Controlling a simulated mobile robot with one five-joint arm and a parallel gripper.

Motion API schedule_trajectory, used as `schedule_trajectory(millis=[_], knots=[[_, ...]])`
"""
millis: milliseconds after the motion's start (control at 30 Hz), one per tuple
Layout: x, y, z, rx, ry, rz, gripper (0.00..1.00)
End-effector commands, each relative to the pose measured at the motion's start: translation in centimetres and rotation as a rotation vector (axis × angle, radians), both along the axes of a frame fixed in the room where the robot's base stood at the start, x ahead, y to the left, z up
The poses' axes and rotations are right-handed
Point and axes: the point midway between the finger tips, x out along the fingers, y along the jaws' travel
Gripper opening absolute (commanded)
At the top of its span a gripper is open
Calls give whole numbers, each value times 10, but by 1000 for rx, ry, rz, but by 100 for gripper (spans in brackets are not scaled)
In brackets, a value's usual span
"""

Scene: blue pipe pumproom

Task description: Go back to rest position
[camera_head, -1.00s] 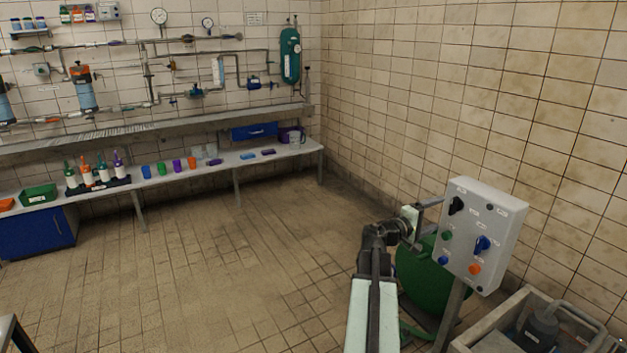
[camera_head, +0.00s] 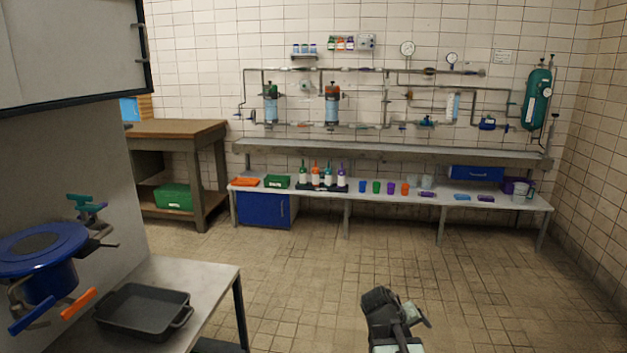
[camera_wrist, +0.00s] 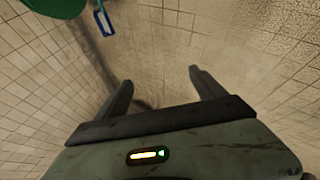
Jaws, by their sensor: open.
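My gripper (camera_wrist: 160,82) shows in the wrist view with its two dark fingers spread apart and nothing between them. Bare tiled floor and wall lie beyond the fingers. In the head view my arm is at the bottom, right of the middle, over open floor; the fingers cannot be made out there. A green rounded object (camera_wrist: 55,5) and a blue-framed tag (camera_wrist: 104,20) are at the top left of the wrist view, apart from the fingers.
A long bench (camera_head: 400,202) with bottles and cups runs along the far wall. The floor (camera_head: 300,260) between is clear.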

Motion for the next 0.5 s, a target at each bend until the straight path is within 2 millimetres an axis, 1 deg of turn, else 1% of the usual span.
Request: schedule_trajectory(millis=[33,67,100,167,200,233,300,367,400,433,500], knots=[[-8,30,-11,77,25,8,80],[-13,46,-18,125,42,8,80],[-20,66,-26,187,67,8,80],[-33,92,-37,282,109,0,80],[-44,108,-43,350,140,-9,80],[-52,119,-47,403,164,-19,80],[-71,145,-53,522,228,-35,80],[-87,168,-55,616,291,-47,80],[-94,171,-41,631,324,-58,80],[-93,170,-26,627,319,-57,80],[-92,169,-5,624,316,-56,80]])
